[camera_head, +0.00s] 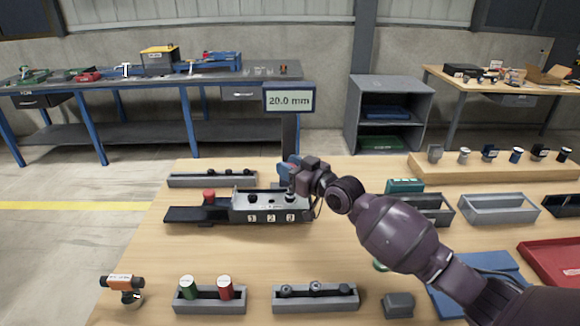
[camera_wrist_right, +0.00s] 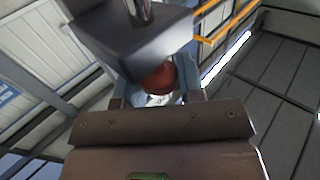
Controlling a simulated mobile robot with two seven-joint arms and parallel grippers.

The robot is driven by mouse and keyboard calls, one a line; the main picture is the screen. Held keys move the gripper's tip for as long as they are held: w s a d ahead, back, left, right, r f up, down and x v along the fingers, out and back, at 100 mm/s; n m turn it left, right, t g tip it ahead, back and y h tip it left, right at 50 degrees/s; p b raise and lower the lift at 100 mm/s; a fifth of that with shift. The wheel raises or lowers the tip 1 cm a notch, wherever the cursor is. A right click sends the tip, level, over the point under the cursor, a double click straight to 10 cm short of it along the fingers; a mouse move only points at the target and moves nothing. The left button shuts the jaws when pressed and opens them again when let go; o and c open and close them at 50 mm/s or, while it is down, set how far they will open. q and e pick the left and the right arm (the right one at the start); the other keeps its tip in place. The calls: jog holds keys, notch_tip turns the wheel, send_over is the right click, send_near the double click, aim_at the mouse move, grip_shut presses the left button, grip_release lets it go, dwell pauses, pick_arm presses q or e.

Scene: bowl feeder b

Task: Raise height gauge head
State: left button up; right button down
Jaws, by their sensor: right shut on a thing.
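The height gauge (camera_head: 290,134) stands at the back of the table, a dark upright column with a display (camera_head: 288,100) on top reading "20.0 mm". My right gripper (camera_head: 289,168) is at the column's lower part, its bluish fingers over the gauge head, which is mostly hidden in the head view. In the right wrist view, my right gripper (camera_wrist_right: 159,92) is shut on a round dark red knob (camera_wrist_right: 158,76) beside a grey block (camera_wrist_right: 130,42), which appears to be the gauge head. My left gripper is not in view.
A dark fixture (camera_head: 243,214) with slots numbered 1, 2 and 3 and a red button sits just below the gripper. A narrow grey tray (camera_head: 212,182) lies behind it. Grey bins (camera_head: 498,209) stand to the right. Bare wood lies in front of the fixture.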

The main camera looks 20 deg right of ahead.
notch_tip(320, 180, up, 4)
jog(key=p, duration=0.2)
jog(key=shift+r+p, duration=0.25)
jog(key=shift+p, duration=0.05)
jog(key=shift+r, duration=0.2)
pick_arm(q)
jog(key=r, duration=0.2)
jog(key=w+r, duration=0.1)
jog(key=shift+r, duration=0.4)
pick_arm(e)
jog(key=shift+w, duration=0.1)
jog(key=c, duration=0.8)
grip_release()
jog(key=shift+c, duration=0.2)
jog(key=shift+o, duration=0.3)
jog(key=shift+f, duration=0.15)
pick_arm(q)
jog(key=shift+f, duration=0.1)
pick_arm(e)
jog(key=shift+f, duration=0.1)
